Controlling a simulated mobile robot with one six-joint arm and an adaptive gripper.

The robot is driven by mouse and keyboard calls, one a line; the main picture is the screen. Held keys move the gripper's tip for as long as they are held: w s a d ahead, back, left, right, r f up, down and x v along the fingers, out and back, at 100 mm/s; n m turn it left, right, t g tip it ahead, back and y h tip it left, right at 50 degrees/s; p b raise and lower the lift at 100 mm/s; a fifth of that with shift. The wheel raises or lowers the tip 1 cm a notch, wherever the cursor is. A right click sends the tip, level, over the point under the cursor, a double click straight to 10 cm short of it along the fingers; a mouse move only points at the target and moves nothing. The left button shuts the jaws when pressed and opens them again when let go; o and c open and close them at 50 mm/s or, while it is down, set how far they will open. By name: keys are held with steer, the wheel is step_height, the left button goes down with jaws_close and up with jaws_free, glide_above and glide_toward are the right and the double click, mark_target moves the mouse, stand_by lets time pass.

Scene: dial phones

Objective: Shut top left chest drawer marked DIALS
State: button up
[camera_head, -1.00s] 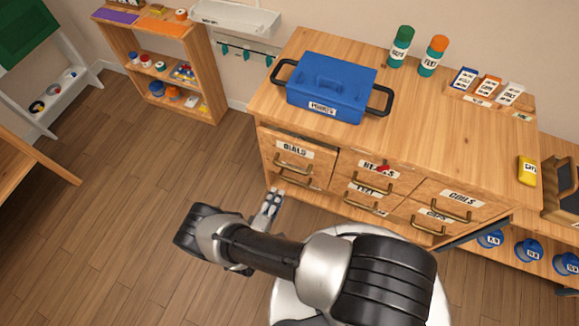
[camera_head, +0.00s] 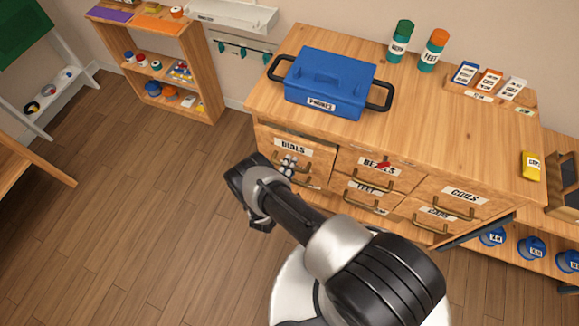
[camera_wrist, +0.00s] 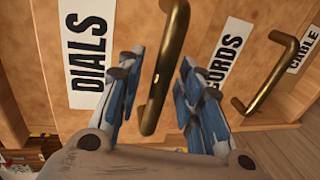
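The DIALS drawer (camera_head: 275,143) is the top left one of the wooden chest. Its front appears to stand out a little, with a dark gap above it. My gripper (camera_head: 289,164) is in front of this drawer and covers most of its handle in the head view. In the wrist view the brass handle (camera_wrist: 172,50) of the DIALS drawer lies between the two fingers of my open gripper (camera_wrist: 158,95). The fingers are spread on either side of the bar, and no clear grip on it shows. The DIALS label (camera_wrist: 86,55) is beside the left finger.
The CORDS label (camera_wrist: 228,50) and a second brass handle (camera_wrist: 268,85) are right of the fingers in the wrist view. A blue box (camera_head: 328,85) stands on the chest top (camera_head: 430,125). Neighbouring drawer fronts lie to the right. The floor left of the chest is clear.

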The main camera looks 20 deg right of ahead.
steer(key=shift+c, duration=0.6)
jaws_close()
